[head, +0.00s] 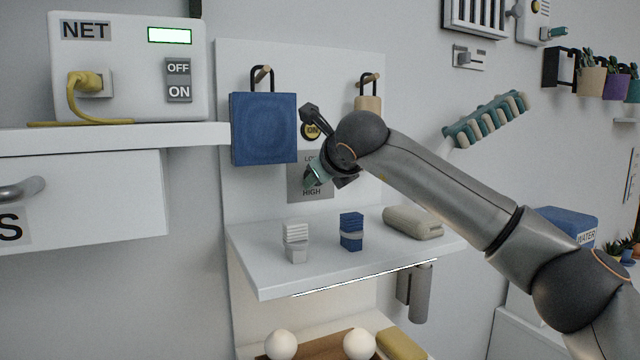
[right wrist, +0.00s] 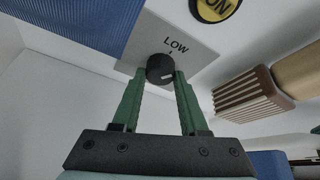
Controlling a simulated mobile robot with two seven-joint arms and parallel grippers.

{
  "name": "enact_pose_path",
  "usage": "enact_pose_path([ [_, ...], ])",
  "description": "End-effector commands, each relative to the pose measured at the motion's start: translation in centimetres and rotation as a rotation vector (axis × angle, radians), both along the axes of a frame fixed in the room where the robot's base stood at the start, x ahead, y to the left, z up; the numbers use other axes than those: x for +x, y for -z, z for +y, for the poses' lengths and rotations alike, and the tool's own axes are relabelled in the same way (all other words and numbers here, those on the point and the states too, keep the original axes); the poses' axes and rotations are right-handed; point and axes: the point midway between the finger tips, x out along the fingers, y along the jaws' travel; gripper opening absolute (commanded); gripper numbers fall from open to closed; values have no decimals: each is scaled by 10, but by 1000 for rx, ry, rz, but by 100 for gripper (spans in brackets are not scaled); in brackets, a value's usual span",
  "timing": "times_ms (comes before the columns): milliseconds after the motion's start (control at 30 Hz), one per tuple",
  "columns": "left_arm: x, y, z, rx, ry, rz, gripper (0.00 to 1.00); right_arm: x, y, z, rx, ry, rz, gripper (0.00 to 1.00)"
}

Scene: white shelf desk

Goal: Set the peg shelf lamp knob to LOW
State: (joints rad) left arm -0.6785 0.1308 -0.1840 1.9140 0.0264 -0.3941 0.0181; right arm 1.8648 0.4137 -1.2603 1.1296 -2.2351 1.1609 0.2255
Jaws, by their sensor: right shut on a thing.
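The dark round lamp knob (right wrist: 160,69) sits on a grey plate (right wrist: 198,48) on the wall panel. The plate's "LOW" word and a small tick are above the knob in the right wrist view. A pale mark on the knob's face lies toward its lower right, away from the tick. My right gripper (right wrist: 160,88) has its two green fingers closed on either side of the knob. In the head view my right gripper (head: 314,176) covers the knob; "LOW" is partly hidden and "HIGH" shows on the plate (head: 296,192). My left gripper is not in view.
A blue hanging pad (head: 263,128) is just left of the plate, and a round yellow "ON" sign (head: 311,131) is above it.

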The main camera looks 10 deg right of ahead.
Motion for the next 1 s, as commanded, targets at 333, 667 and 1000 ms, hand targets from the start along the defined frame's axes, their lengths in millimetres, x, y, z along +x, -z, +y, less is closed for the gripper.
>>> enact_pose_path([
  [333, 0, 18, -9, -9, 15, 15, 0, 0, 4, 2, -300, -1, -58, 0],
  [667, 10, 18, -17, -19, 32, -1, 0, 0, 3, 2, -486, -1, -92, 0],
  [1000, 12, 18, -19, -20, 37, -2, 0, 0, 2, 3, -549, -2, -105, 0],
])
